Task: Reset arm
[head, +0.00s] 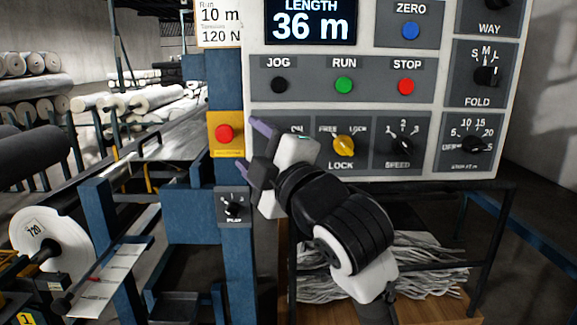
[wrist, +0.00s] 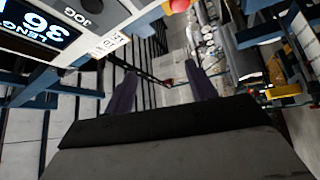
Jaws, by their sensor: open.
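My gripper (head: 252,148) is in front of the left part of the control panel (head: 375,93), its two dark purple fingers spread apart and pointing left. The wrist view also shows the gripper (wrist: 163,85) with the fingers apart and nothing between them. My arm reaches up from the lower right and hides part of the panel's lower left, including most of one knob. The yellow LOCK knob (head: 343,148) shows just right of the gripper. I cannot tell from the picture whether the fingers touch anything.
A red button on a yellow plate (head: 225,133) sits left of the fingers on a blue post. A small black knob plate (head: 233,207) is below it. JOG (head: 279,85), RUN (head: 344,85) and STOP (head: 406,87) buttons are above. Rolls (head: 38,65) fill the back left.

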